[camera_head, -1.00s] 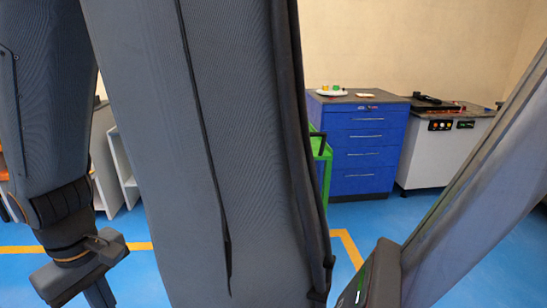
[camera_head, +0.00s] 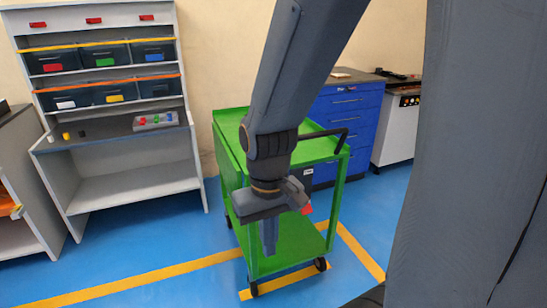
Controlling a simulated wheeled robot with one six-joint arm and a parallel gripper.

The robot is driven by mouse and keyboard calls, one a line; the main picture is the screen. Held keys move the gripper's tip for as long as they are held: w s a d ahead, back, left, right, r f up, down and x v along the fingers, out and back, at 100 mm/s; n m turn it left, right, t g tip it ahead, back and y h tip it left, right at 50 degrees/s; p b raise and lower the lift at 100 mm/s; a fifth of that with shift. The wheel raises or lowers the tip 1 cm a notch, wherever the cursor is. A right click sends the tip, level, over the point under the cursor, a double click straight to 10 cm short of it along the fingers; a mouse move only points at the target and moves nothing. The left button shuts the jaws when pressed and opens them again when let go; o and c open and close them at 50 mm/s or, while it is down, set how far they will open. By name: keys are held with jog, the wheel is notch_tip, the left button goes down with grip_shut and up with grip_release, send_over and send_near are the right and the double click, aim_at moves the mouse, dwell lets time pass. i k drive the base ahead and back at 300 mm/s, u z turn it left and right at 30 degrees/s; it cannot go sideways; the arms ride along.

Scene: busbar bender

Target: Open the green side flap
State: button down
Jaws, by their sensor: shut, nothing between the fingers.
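A green cart (camera_head: 328,155) on black casters stands in the middle of the camera_head view, with a top, a lower shelf and a black handle at its right end. A green panel (camera_head: 228,168) covers its left side. I cannot tell whether this panel is the side flap. My gripper (camera_head: 269,248) points down in front of the cart, and its fingers are shut and empty. My arm hides part of the cart's top and middle. I cannot tell whether the gripper touches the cart.
A grey shelf unit (camera_head: 128,168) with dark bins stands at the left. A blue drawer cabinet (camera_head: 349,118) and a white machine (camera_head: 397,132) stand behind the cart at the right. Blue floor (camera_head: 190,243) with yellow lines is clear left of the cart.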

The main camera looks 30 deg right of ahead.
aim_at(230, 170)
jog(key=z, duration=0.05)
jog(key=i, duration=0.1)
jog(key=u, duration=0.4)
jog(key=k, duration=0.55)
jog(key=u, duration=1.1)
jog(key=i, duration=1.05)
jog(key=z, duration=0.7)
jog(key=i, duration=0.5)
jog(key=z, duration=0.45)
